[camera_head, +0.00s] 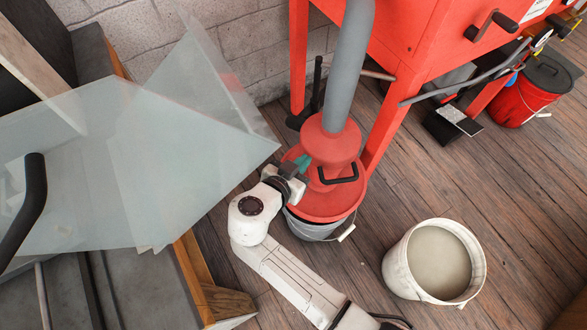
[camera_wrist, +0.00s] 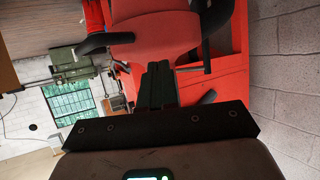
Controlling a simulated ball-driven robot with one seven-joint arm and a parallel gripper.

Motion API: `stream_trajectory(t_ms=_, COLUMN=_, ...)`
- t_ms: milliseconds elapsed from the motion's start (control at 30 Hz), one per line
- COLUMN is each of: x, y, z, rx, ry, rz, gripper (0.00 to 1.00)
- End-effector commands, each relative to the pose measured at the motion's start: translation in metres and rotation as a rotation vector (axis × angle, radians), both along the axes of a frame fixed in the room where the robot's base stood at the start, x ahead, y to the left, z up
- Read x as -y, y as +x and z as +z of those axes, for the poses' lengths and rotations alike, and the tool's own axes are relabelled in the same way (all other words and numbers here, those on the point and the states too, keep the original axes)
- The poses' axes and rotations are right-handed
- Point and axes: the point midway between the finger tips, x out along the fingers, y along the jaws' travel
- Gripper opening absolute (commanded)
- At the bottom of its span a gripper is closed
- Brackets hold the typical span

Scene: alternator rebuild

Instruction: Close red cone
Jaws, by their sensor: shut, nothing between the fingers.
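The red cone (camera_head: 328,145) stands under a thick grey pipe, joined to a wide red lid (camera_head: 330,200) on a grey bucket (camera_head: 318,228). A black handle (camera_head: 338,174) sits on its front. My gripper (camera_head: 300,164) is at the left side of the cone, its fingers close to the red surface; I cannot tell whether they touch it. In the wrist view my gripper (camera_wrist: 158,68) shows shut fingers pointing at the red cone (camera_wrist: 155,30), with nothing between them. Black handle-like parts (camera_wrist: 106,40) show at both sides of the cone there.
A red cabinet (camera_head: 410,40) on red legs stands behind the cone. A white bucket (camera_head: 395,264) of greyish contents stands on the wooden floor at the right. Glass-like sheets (camera_head: 150,150) lean at the left. A red bucket (camera_head: 512,104) stands at the far right. Floor right of the white bucket is free.

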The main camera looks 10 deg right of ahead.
Motion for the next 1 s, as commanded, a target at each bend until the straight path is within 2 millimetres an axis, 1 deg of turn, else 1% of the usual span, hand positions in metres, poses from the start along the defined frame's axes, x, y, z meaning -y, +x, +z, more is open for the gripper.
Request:
stream_trajectory(t_ms=33, x=0.006, y=0.005, z=-0.003, rx=-0.001, ry=0.0, rz=-0.002, gripper=0.0)
stream_trajectory(t_ms=100, x=0.011, y=0.01, z=-0.007, rx=-0.002, ry=0.0, rz=0.0, gripper=0.0)
stream_trajectory(t_ms=233, x=0.017, y=0.017, z=-0.011, rx=-0.002, ry=0.0, rz=0.0, gripper=0.0)
stream_trajectory(t_ms=733, x=0.019, y=0.019, z=-0.015, rx=-0.001, ry=0.0, rz=0.0, gripper=0.0)
stream_trajectory(t_ms=867, x=0.019, y=0.019, z=-0.024, rx=-0.001, ry=0.0, rz=0.0, gripper=0.0)
stream_trajectory(t_ms=1000, x=0.02, y=0.018, z=-0.041, rx=-0.002, ry=0.0, rz=0.0, gripper=0.0)
